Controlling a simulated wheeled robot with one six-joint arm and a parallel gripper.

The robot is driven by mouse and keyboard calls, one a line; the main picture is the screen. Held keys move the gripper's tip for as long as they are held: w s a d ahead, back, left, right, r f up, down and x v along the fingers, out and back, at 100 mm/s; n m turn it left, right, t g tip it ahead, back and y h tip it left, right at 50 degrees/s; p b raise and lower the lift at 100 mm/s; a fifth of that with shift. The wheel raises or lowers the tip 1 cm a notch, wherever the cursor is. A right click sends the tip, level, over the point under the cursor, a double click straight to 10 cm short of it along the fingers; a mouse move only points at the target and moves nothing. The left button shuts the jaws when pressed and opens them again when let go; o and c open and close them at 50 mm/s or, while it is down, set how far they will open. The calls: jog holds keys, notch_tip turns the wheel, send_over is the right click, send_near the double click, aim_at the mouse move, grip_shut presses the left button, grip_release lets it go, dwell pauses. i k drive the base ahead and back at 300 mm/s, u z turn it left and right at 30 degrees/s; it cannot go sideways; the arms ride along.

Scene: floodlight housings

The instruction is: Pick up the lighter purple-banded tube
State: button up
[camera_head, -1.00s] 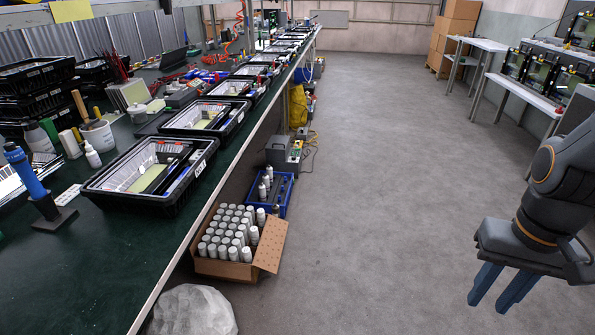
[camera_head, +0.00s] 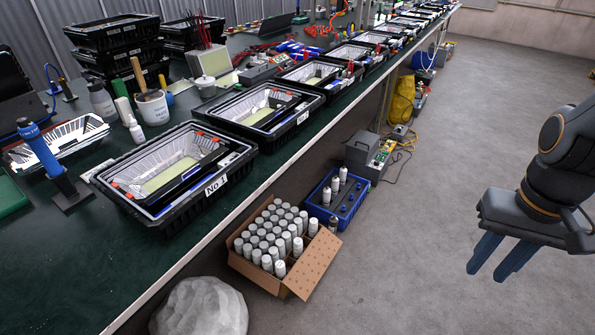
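No purple band can be made out on any tube at this size. Several pale grey-white tubes (camera_head: 268,238) stand upright in an open cardboard box (camera_head: 306,268) on the floor beside the bench. A few white-topped tubes (camera_head: 335,184) stand in a blue crate (camera_head: 322,215) just behind the box; dark or blue-capped items stand there too. My gripper (camera_head: 489,272) hangs at the right over bare floor, its two blue fingers pointing down and apart. Nothing shows between them. It is well to the right of the box and crate.
A long green-topped bench (camera_head: 110,260) runs from lower left to upper right, bearing black trays (camera_head: 245,160). A pale rock-like lump (camera_head: 205,308) lies in front of the box. A grey-green device (camera_head: 366,155) with yellow cables stands behind the crate. The floor to the right is clear.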

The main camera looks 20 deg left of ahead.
aim_at(342, 176)
jog(key=u, duration=0.3)
jog(key=i, duration=0.45)
jog(key=u, duration=0.25)
jog(key=k, duration=0.4)
jog(key=z, duration=1.4)
jog(key=i, duration=1.4)
jog(key=u, duration=0.8)
jog(key=i, duration=0.85)
jog(key=u, duration=1.2)
jog(key=i, duration=0.3)
jog(key=u, duration=0.25)
